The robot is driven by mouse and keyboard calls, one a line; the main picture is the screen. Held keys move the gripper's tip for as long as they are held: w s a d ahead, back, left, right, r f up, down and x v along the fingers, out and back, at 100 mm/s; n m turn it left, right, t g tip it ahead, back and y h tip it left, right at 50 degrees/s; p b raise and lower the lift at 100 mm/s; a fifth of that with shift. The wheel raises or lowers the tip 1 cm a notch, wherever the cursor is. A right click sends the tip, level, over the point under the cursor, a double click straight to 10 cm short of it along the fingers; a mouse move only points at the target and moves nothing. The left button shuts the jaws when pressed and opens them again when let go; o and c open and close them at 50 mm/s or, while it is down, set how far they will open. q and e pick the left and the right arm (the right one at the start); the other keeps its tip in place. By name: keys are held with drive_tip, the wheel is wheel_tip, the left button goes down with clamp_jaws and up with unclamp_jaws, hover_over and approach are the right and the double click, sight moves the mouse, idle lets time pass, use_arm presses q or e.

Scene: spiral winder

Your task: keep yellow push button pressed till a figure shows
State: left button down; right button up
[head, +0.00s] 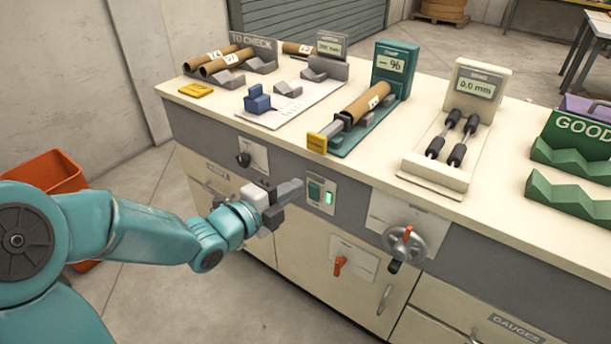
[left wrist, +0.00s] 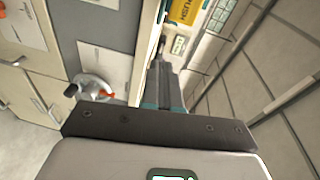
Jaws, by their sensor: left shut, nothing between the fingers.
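The yellow push button (head: 317,142) is the block at the front end of the teal meter (head: 393,68), whose screen reads "- %". A brown cardboard tube (head: 366,103) lies in the meter's cradle. In the left wrist view a yellow face marked PUSH (left wrist: 187,10) shows at the top, beyond the fingers. My left gripper (head: 300,185) is shut and empty. It is in front of the bench's front panel, lower than the button and apart from it. It also shows in the left wrist view (left wrist: 160,52). My right gripper is in neither view.
A switch box with a green light (head: 328,197) is on the panel close to my left fingertips. A black knob (head: 243,159), a handwheel (head: 404,243) and a red lever (head: 340,265) stick out of the front. A mm gauge (head: 476,87) stands to the right.

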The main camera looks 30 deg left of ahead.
sight(314, 144)
use_arm(q)
drive_tip(key=shift+t+y, duration=0.8)
drive_tip(key=shift+y, duration=0.1)
drive_tip(key=a+b, duration=0.1)
drive_tip(key=s+a+r+b, duration=0.1)
drive_tip(key=a, duration=0.1)
drive_tip(key=s+a, duration=0.1)
drive_tip(key=shift+s+a+r+b, duration=0.2)
drive_tip(key=shift+a+b, duration=0.1)
drive_tip(key=shift+b, duration=0.1)
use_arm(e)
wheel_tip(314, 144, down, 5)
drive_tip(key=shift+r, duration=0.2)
use_arm(q)
drive_tip(key=w, duration=0.9)
drive_tip(key=w+d, duration=0.1)
drive_tip(key=w, duration=0.4)
drive_tip(key=shift+d+p, duration=0.1)
drive_tip(key=shift+p, duration=0.2)
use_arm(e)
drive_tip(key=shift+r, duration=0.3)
